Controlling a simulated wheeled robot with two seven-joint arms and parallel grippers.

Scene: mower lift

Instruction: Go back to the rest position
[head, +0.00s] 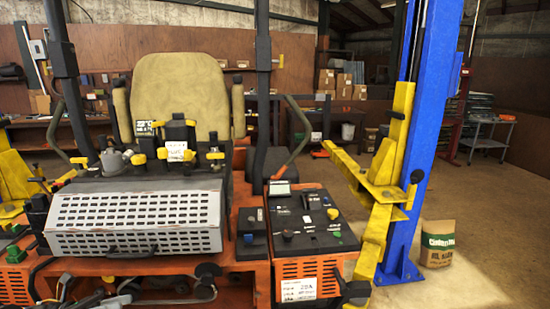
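The orange mower (246,226) fills the left and middle of the head view, with its tan seat (180,95) and a pale perforated cover (135,222) at the front. What looks like my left gripper (92,299) shows only in part at the bottom left edge, low in front of the mower. Its fingers are cut off and small, so I cannot tell whether they are apart or together. I see nothing held in it. My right gripper is out of the picture.
A blue lift post (427,130) with yellow arms (385,180) stands right of the mower. A paper sack (438,243) stands on the floor beside its foot. A grey cart (490,133) is at the back right. The floor at the right is mostly clear.

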